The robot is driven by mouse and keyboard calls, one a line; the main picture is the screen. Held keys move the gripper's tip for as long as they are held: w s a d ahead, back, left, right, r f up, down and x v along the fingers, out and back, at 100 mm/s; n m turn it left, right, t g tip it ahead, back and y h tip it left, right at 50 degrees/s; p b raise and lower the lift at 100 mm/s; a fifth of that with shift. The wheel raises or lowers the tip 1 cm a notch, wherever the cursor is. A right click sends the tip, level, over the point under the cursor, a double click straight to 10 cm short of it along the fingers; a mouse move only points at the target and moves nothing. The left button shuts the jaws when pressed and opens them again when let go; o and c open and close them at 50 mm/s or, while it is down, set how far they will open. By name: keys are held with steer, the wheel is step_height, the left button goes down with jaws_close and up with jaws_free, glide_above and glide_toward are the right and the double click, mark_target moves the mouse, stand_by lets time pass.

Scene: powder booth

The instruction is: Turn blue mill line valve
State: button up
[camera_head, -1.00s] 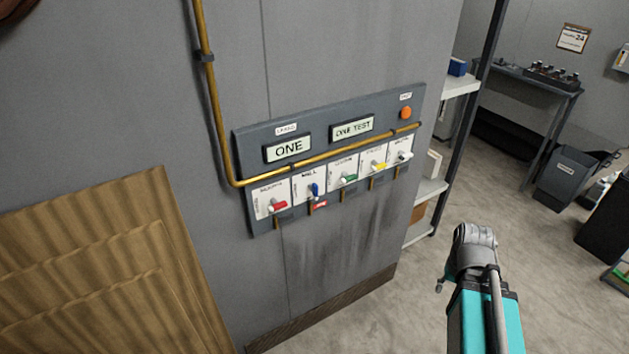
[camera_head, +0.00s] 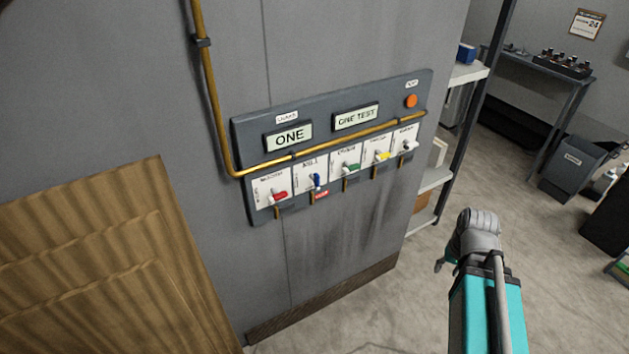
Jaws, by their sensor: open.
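The blue mill valve (camera_head: 317,181) is a small blue lever on a white plate, second from the left in a row on the grey wall panel (camera_head: 255,127). Its lever stands roughly upright, and a small red tag (camera_head: 321,195) hangs just below it. My gripper (camera_head: 442,264) is mostly hidden behind the grey end of my arm at lower right; only a small part shows at its left side. It is well to the right of and below the valve, apart from the panel, and I see nothing held.
A red-handled valve (camera_head: 278,196) sits left of the blue one; green (camera_head: 351,168), yellow (camera_head: 382,156) and white (camera_head: 409,146) ones sit right. A brass pipe (camera_head: 330,150) crosses above them. A shelf rack (camera_head: 436,178) stands right of the panel. The floor between is clear.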

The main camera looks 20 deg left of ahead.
steer(key=w+a+r+n+t+y, duration=0.1)
steer(key=w+a+n+t+y, duration=0.15)
steer(key=a, duration=0.55)
steer(key=w+a+r+n+t+y, duration=0.2)
steer(key=w+a+n, duration=0.15)
steer(key=a, duration=0.45)
steer(key=n+t+y+b, duration=0.1)
steer(key=n+t+y, duration=0.2)
steer(key=t+y, duration=0.15)
glide_toward(319, 181)
steer(key=shift+s+d+r+g+y, duration=0.2)
steer(key=shift+d+r, duration=0.1)
steer(key=shift+d, duration=0.25)
steer(key=shift+s+d+r+g+y, duration=0.1)
steer(key=shift+s+d+r+g, duration=0.15)
steer(key=shift+d, duration=0.35)
steer(key=shift+w+a, duration=0.1)
steer(key=b+x, duration=0.5)
steer(key=x, duration=0.8)
steer(key=shift+w+a+f, duration=0.1)
steer(key=shift+a+f, duration=0.1)
steer(key=shift+a, duration=0.05)
